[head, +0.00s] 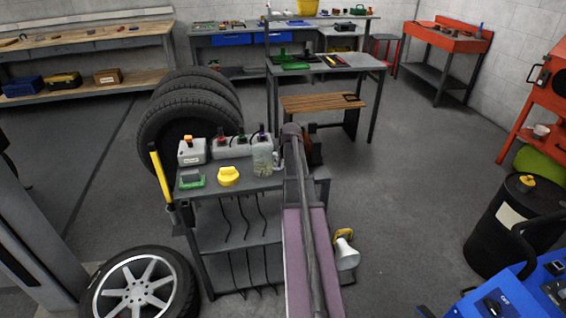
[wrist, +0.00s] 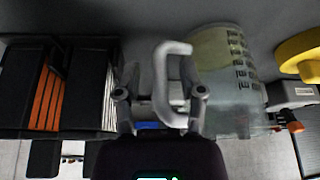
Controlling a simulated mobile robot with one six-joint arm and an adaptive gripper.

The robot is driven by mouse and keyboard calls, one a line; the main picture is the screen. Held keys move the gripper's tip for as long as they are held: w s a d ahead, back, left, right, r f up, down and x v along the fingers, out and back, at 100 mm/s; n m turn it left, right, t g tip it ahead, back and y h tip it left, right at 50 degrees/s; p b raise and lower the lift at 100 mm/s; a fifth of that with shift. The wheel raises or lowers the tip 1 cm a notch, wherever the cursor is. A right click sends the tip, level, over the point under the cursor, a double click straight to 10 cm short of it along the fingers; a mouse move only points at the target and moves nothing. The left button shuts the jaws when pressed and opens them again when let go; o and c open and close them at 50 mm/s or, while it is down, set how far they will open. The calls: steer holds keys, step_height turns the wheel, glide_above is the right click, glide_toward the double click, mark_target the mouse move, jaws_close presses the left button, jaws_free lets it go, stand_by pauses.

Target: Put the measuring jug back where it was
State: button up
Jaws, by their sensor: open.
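The measuring jug is a clear, tinted vessel with dark scale marks. In the head view the jug (head: 263,160) is at the right end of the grey cart's top (head: 248,183), beside my arm. In the wrist view the jug (wrist: 222,75) fills the centre right, with its pale handle (wrist: 172,50) towards my gripper. My gripper (wrist: 159,95) is open, with one finger left of the handle and the other overlapping its right side near the jug wall. I cannot tell whether they touch. My arm hides the gripper in the head view.
Dark holders with orange and white edges (wrist: 60,90) lie left of my gripper in the wrist view. Tyres (head: 190,120) stand behind the cart.

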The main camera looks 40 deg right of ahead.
steer(key=shift+r, duration=0.15)
steer(key=p+v, duration=1.1)
steer(key=v, duration=0.1)
stand_by(0.6)
stand_by(0.8)
steer(key=a+f+n+g+y, duration=0.1)
steer(key=a+n+g+y, duration=0.1)
steer(key=a, duration=2.4)
steer(key=s+a+n+g, duration=0.1)
steer(key=s+a, duration=0.3)
steer(key=a, duration=0.6)
steer(key=s+a+n+g, duration=0.1)
steer(key=s+a, duration=0.3)
steer(key=a, duration=0.7)
steer(key=shift+f, duration=0.25)
